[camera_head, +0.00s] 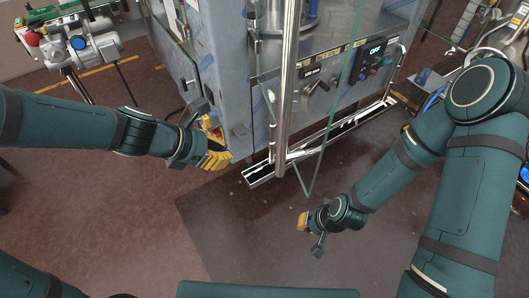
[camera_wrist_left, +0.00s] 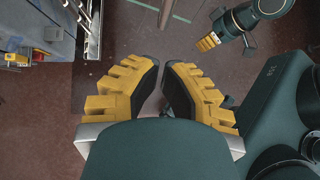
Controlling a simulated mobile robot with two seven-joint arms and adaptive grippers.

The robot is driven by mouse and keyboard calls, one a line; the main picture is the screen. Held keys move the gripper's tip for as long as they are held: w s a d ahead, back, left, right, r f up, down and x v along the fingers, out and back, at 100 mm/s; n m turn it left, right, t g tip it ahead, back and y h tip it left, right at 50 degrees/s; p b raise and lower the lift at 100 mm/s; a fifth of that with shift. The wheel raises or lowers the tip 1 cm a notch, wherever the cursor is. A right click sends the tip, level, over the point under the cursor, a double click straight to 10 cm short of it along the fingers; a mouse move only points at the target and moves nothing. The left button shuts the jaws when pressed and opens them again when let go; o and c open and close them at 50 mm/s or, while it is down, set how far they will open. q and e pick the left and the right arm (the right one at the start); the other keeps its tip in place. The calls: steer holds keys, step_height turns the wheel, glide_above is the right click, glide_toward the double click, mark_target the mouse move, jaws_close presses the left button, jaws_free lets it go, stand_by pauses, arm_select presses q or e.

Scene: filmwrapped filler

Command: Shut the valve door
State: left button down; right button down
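The film-wrapped machine (camera_head: 215,50) stands at the top centre of the head view, with a blue-grey side panel. A tall, clear pane with green edges (camera_head: 335,110) stands out in front of its control face beside a metal post; I cannot tell whether this is the valve door. My left gripper (camera_head: 217,157) is just left of the machine's lower front corner. In the left wrist view its yellow fingers (camera_wrist_left: 162,70) are a little apart with nothing between them. My right gripper (camera_head: 304,222) hangs over the floor right of centre, apart from the machine; its finger gap is unclear.
A control face with a lit display (camera_head: 376,50) and a black handle (camera_head: 321,85) is behind the pane. A metal floor-level rail (camera_head: 340,130) runs along the machine's base. A pump-like unit (camera_head: 85,45) stands upper left. The floor in front (camera_head: 250,240) is clear.

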arm_select(q)
steer(key=w+d+r+b+x, duration=0.1)
steer(key=b+x, duration=0.3)
steer(key=x, duration=0.9)
steer(key=shift+d+r+b, duration=0.3)
steer(key=shift+r+b, duration=0.1)
steer(key=shift+r, duration=0.1)
